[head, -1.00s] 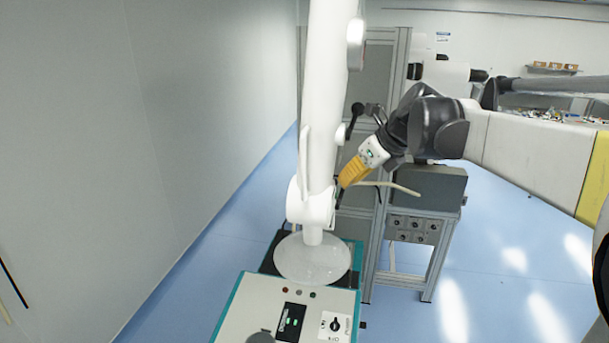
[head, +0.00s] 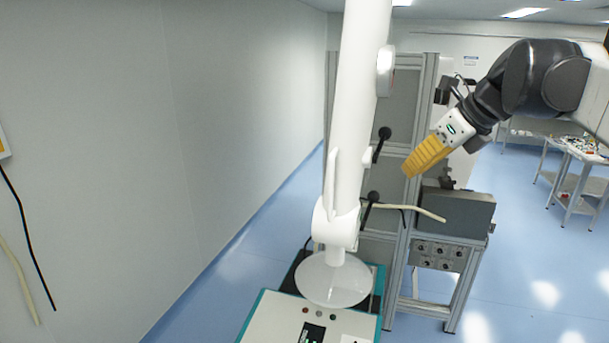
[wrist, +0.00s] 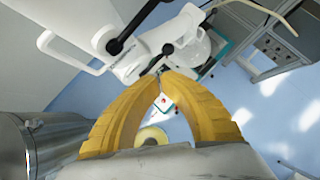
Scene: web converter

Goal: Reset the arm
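My gripper (head: 407,172) has yellow ribbed fingers and hangs in the air in the head view, to the right of the white column-like arm of the machine (head: 357,110). It points down and left. In the wrist view the two yellow fingers (wrist: 163,73) curve together and their tips meet, with nothing visible between them. My dark wrist joint and arm come in from the upper right of the head view.
A clear dome (head: 333,282) sits under the white column on a teal-edged control box (head: 270,318). Black-knobbed levers (head: 384,134) stand near my gripper. A grey box (head: 455,213) is on a metal frame behind.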

